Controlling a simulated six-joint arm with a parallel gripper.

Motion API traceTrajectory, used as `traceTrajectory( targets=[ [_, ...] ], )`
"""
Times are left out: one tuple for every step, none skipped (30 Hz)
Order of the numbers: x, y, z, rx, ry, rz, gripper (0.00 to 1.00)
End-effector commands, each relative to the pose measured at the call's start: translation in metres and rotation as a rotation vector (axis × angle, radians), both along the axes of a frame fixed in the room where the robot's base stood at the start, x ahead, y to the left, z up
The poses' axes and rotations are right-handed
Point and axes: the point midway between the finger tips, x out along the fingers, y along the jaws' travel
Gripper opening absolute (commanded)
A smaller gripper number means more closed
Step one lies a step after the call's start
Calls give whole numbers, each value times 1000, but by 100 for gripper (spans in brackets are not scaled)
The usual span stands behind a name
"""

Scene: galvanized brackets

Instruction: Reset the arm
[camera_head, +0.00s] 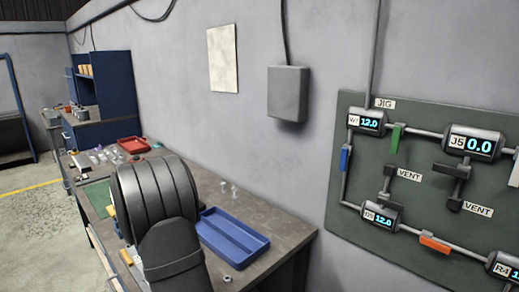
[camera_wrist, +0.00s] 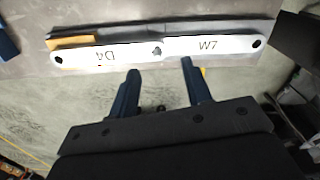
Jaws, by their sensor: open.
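My gripper (camera_wrist: 160,68) shows in the wrist view with its two dark blue fingers spread apart and nothing between them. The fingertips point toward a white bar (camera_wrist: 180,48), just short of it in the picture; I cannot tell the true distance. The bar has a dark hole near each end, a round fastener at its middle, the mark "W7" on the right half and a mark I cannot read surely on the left. In the head view my dark arm covers part of the bench, and the fingers are hidden.
The workbench (camera_head: 285,235) holds a blue tray (camera_head: 232,235), a red tray (camera_head: 133,145), small hardware and a nut (camera_head: 227,279). A green panel (camera_head: 420,245) with pipes and lit displays is on the wall at right. Open concrete floor (camera_head: 30,215) lies at left.

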Motion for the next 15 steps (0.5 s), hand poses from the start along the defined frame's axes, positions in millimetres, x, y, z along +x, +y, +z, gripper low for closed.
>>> traceTrajectory(
  targets=[
    [-2,7,-1,-1,1,6,45],
    [-2,10,-1,0,0,8,45],
    [-2,9,-6,-1,2,6,45],
    [-2,8,-9,-1,2,5,45],
    [-1,8,-11,-1,2,5,45],
    [-1,8,-13,-1,1,5,45],
    [-1,8,-14,0,0,5,45],
    [-1,8,-15,0,0,5,45],
    [-1,8,-16,0,0,5,45],
    [-1,8,-16,0,0,5,45],
    [-1,8,-16,0,0,5,45],
    [-1,8,-17,0,0,5,45],
    [-1,8,-17,0,0,5,45],
    [-1,8,-17,0,0,5,45],
    [-1,8,-16,0,0,6,45]
  ],
)
